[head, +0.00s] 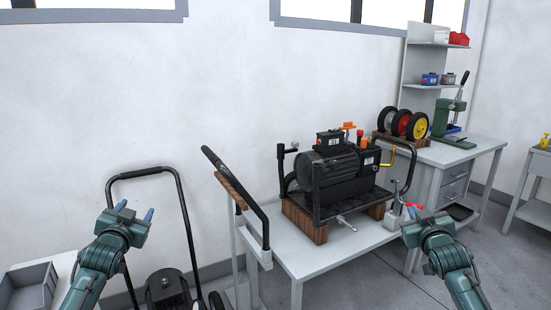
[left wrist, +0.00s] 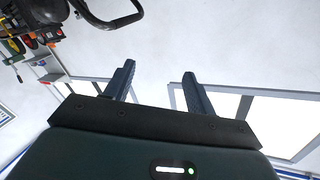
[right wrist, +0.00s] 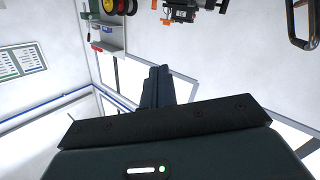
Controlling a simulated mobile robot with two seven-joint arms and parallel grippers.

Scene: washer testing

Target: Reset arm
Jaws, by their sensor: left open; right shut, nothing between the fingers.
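My left gripper (head: 135,210) is raised at the lower left of the head view, with its fingers spread and nothing between them. In the left wrist view its two fingers (left wrist: 158,80) stand wide apart. My right gripper (head: 415,212) is at the lower right of the head view, in front of the white table's right end. In the right wrist view its fingers (right wrist: 158,78) are together and empty. A black pressure washer (head: 338,178) sits on wooden blocks on the white table (head: 310,262), between the two grippers and apart from both.
A black-handled trolley (head: 182,205) stands behind my left gripper. A grey bin (head: 28,288) is at the lower left. A bench (head: 480,152) with wheels (head: 402,124) and a green press (head: 450,122) stands at the back right.

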